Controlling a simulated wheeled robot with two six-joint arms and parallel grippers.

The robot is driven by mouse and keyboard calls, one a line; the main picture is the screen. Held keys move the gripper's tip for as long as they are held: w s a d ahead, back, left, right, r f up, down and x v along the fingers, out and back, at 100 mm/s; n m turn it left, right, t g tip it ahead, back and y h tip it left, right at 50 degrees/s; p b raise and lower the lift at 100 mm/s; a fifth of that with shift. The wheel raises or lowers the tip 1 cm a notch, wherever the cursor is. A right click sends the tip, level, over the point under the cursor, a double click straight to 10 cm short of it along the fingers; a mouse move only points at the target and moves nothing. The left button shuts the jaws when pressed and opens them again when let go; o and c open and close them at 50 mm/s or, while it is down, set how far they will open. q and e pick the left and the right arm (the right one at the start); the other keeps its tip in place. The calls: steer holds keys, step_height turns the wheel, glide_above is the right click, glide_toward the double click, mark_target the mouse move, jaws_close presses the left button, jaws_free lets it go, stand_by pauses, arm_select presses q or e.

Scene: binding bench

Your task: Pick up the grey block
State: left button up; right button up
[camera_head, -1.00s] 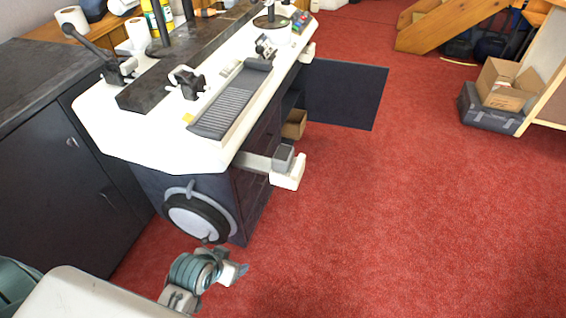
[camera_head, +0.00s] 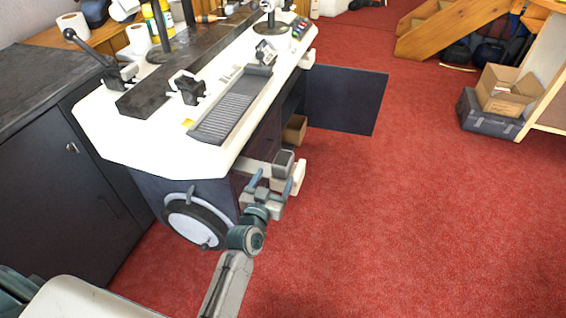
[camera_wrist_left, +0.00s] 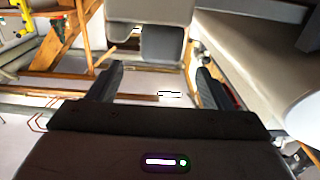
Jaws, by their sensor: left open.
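The grey block (camera_head: 284,158) rests on a small white ledge (camera_head: 299,178) that sticks out from the side of the bench. My left gripper (camera_head: 272,182) is just in front of and slightly below the block in the head view, open and empty. In the left wrist view its two dark fingers (camera_wrist_left: 160,84) are spread apart. The grey block (camera_wrist_left: 162,44) shows beyond them, between their lines, against a paler grey part. The fingers do not appear to touch it. My right gripper is not in view.
The white bench top (camera_head: 110,125) holds a grey ribbed tray (camera_head: 232,107) and dark clamps. A round handwheel (camera_head: 196,224) is on the bench end. A dark open door (camera_head: 345,96) stands beyond the ledge. Red carpet to the right is clear.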

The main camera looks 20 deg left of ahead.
mark_target(283, 158)
arm_select(q)
steer(key=w, duration=0.4)
steer(key=shift+p, duration=0.35)
steer(key=shift+w+r, duration=0.15)
steer(key=shift+w, duration=0.1)
steer(key=w+p, duration=0.1)
steer(key=w, duration=0.3)
steer(key=shift+w+d, duration=0.1)
steer(key=shift+w, duration=0.1)
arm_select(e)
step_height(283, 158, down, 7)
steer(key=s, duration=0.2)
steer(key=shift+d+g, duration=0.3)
arm_select(q)
steer(key=c, duration=1)
steer(key=shift+c, duration=0.7)
steer(key=shift+r, duration=0.1)
